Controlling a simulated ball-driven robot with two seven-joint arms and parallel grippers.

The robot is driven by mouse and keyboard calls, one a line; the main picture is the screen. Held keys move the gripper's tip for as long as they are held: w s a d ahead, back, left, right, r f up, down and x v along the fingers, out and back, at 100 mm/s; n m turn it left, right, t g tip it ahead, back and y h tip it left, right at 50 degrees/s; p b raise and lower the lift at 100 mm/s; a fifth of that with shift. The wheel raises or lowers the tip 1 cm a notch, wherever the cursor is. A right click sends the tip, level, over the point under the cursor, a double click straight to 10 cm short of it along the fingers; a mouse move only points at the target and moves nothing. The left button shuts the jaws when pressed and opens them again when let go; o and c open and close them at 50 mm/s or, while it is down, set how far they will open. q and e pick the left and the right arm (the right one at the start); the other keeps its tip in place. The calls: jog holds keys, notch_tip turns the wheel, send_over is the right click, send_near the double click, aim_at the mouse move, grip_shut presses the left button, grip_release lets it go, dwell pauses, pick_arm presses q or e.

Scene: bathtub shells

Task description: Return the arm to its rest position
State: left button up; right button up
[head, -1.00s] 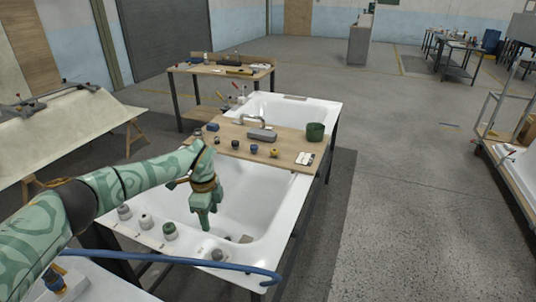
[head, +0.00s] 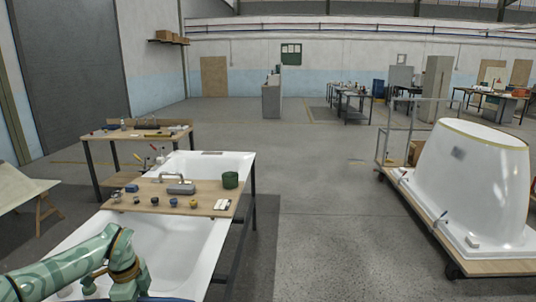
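My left arm (head: 62,268) enters at the lower left of the head view, green with a leaf pattern. My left gripper (head: 126,288) points down over the front basin of the white bathtub shell (head: 203,243). Its fingertips run to the bottom edge of the picture, so I cannot see whether they are open or shut. No held object shows. My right arm and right gripper are out of view.
A wooden board (head: 150,190) across the tub carries several small knobs, a grey block (head: 181,189) and a green pot (head: 230,180). A wooden workbench (head: 135,134) stands behind. A large white shell (head: 472,185) sits on a cart (head: 440,236) at right. The middle floor is clear.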

pick_arm(q)
jog(key=s+d+f+n+t+h, duration=0.1)
jog(key=s+d+f+t+h, duration=0.3)
jog(key=d+f, duration=0.55)
jog(key=s+d+f+n+t+h, duration=0.1)
jog(key=d+f+t+h, duration=0.2)
jog(key=d+f+h, duration=0.45)
jog(key=s+a+f+n+y+b, duration=0.1)
jog(key=s+a+f+n+y, duration=0.35)
jog(key=s+f, duration=0.65)
jog(key=s+a+f+n+y, duration=0.4)
jog(key=s+f+y, duration=0.2)
jog(key=s+f, duration=0.4)
jog(key=s+a+f+n+g+y, duration=0.1)
jog(key=s+f+g, duration=0.2)
jog(key=s, duration=1)
jog(key=s+a+f+n+g, duration=0.1)
jog(key=s+f+g, duration=0.2)
jog(key=s, duration=0.9)
jog(key=shift+s+y, duration=0.35)
jog(key=shift+y, duration=0.05)
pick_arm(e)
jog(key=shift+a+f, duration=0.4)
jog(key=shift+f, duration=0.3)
